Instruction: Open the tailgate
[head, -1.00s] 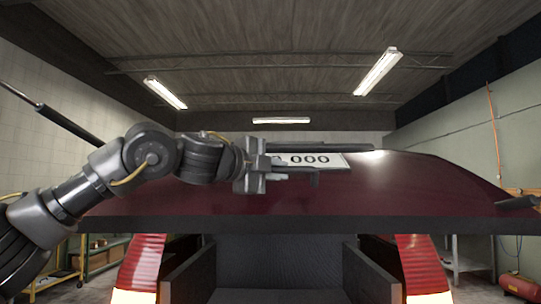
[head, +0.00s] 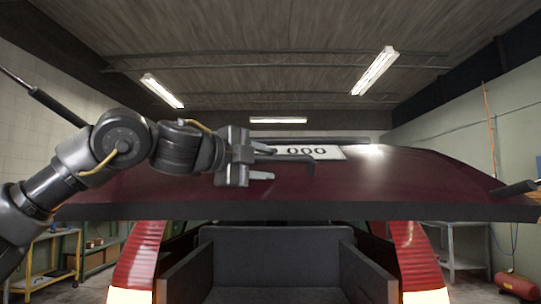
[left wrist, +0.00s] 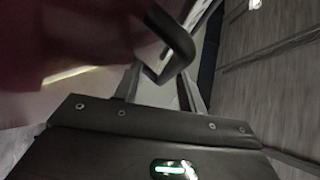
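The dark red tailgate (head: 400,185) is raised and spans the head view, its lower edge above the open cargo space. It carries a white plate (head: 328,153) and a dark bent handle (head: 308,162). My left gripper (head: 268,164) is at the left end of the handle, with its fingers apart. In the left wrist view, the handle (left wrist: 181,45) shows as a dark loop beyond the parted fingers (left wrist: 160,92); no firm hold on it is visible. A blurred dark red surface fills the upper left there. My right gripper is not in view.
The cargo space (head: 270,262) is open below, between red tail lights (head: 138,255) and (head: 415,255). A dark rod (head: 60,110) rises at the tailgate's left. Shelving (head: 62,255) stands at the left wall, and a red cylinder (head: 517,285) lies at right.

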